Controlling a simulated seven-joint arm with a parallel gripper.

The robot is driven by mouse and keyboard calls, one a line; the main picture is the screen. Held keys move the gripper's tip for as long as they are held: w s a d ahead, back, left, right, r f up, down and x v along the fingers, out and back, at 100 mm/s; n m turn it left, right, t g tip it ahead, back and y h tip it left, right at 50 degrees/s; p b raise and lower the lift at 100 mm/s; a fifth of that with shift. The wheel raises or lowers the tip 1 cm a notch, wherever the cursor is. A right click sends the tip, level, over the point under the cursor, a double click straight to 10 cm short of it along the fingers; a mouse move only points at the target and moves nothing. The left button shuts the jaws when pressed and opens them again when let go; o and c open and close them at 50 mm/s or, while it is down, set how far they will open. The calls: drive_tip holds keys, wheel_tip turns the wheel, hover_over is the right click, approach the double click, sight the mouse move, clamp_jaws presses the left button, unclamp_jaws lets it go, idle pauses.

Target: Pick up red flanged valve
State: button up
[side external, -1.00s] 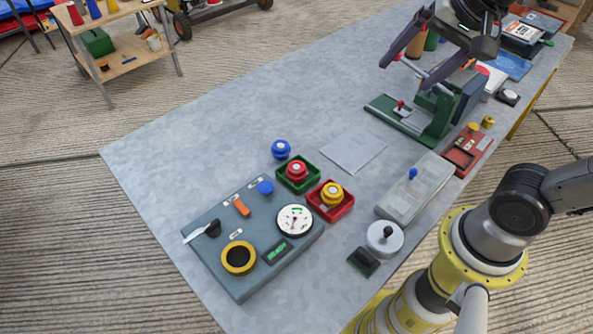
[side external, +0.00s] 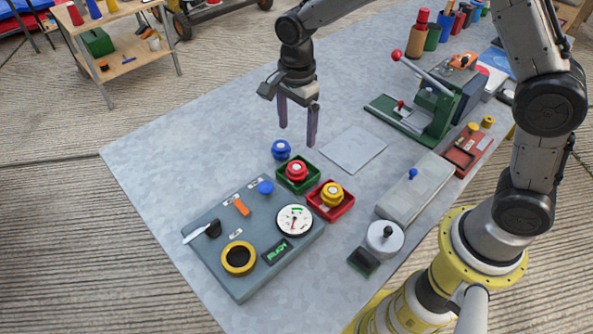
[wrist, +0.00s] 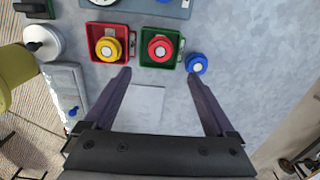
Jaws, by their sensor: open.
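The red flanged valve (side external: 296,170) sits in a green tray (side external: 311,185) near the middle of the table. In the wrist view the red valve (wrist: 160,48) lies in its green tray (wrist: 146,61), ahead of and between my fingertips. My gripper (side external: 298,141) is open and empty, fingers pointing down, above the table and a little behind the valve in the side view. In the wrist view my gripper (wrist: 161,74) spreads wide, its fingers apart from the valve.
A blue valve (side external: 281,149) stands on the table beside the green tray. A yellow valve (side external: 332,194) sits in a red tray (side external: 341,213). A grey control panel (side external: 215,262) lies in front. A green lever press (side external: 432,115) stands to the right.

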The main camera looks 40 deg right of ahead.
sight(297, 166)
wheel_tip(297, 166, down, 12)
drive_tip(key=shift+r, duration=0.2)
idle(0.4)
clamp_jaws()
idle(0.3)
